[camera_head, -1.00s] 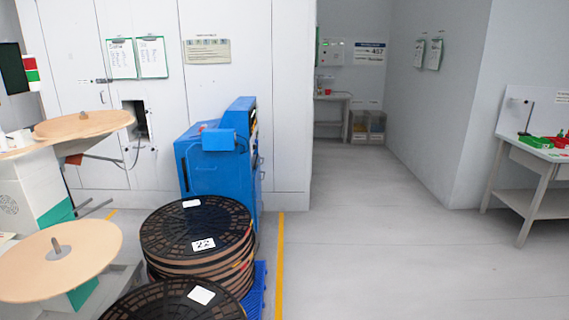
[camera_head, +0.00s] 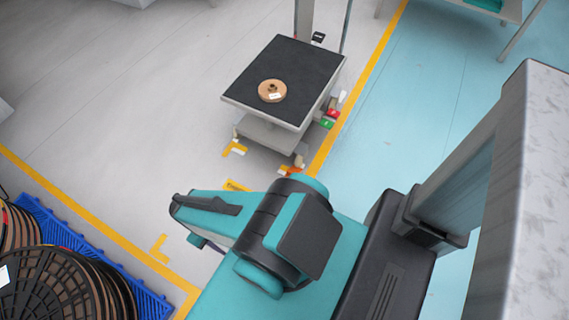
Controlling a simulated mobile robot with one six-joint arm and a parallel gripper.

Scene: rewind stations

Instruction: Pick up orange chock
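A small orange piece (camera_head: 290,171), which looks like the orange chock, is on the floor at the near right caster of a cart. It is small in the picture, and I cannot tell whether it touches the wheel. My teal and black arm fills the lower middle of the view, folded, with part of it nearer to me than the cart. My gripper's fingers do not show.
The cart (camera_head: 312,62) has a black top bearing a small brown reel (camera_head: 272,91). Red and green items (camera_head: 328,116) sit at its right side. A blue pallet (camera_head: 88,262) with black reels (camera_head: 50,290) stands at lower left. Floor left of the cart is clear.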

